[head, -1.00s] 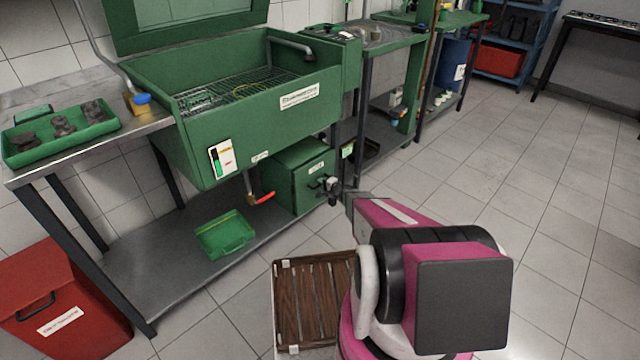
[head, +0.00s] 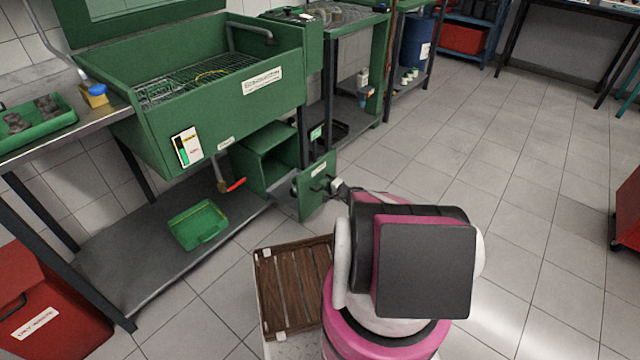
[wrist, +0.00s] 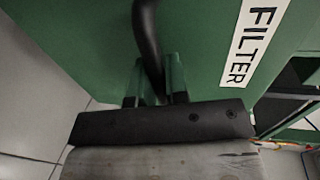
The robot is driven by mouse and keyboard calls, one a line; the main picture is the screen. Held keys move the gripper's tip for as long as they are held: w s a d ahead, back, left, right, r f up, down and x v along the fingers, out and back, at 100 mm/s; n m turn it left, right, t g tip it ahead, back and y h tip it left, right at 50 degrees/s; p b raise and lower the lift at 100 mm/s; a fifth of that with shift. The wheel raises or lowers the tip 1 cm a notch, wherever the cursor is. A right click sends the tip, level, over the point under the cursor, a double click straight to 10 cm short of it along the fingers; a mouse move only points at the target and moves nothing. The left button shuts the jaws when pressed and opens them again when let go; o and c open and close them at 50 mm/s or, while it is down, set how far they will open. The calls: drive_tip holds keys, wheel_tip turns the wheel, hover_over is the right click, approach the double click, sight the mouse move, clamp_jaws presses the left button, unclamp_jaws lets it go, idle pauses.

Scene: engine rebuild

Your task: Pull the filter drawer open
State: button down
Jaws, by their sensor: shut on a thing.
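The filter drawer's green front panel (head: 318,190) stands out from its green housing (head: 250,172) under the wash station, with a gap between them and the housing's inside showing. In the wrist view the green front (wrist: 90,50) carries a white label reading FILTER (wrist: 252,38). My gripper (wrist: 152,82) is shut on the black bar handle (wrist: 146,38) of this front. In the head view my gripper (head: 338,187) is small and partly hidden by my arm. How deep the drawer body reaches is hard to see.
A wooden slatted pallet (head: 295,285) lies on the floor just left of my arm. A green tray (head: 199,224) sits on the lower shelf (head: 140,265). A red bin (head: 40,310) stands at the lower left. The tiled floor to the right is open.

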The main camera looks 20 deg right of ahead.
drive_tip(key=shift+v, duration=0.75)
drive_tip(key=shift+f, duration=0.15)
drive_tip(key=c, duration=1.1)
unclamp_jaws()
drive_tip(key=shift+s, duration=0.1)
drive_tip(key=v, duration=1)
drive_tip(key=shift+s+d, duration=0.25)
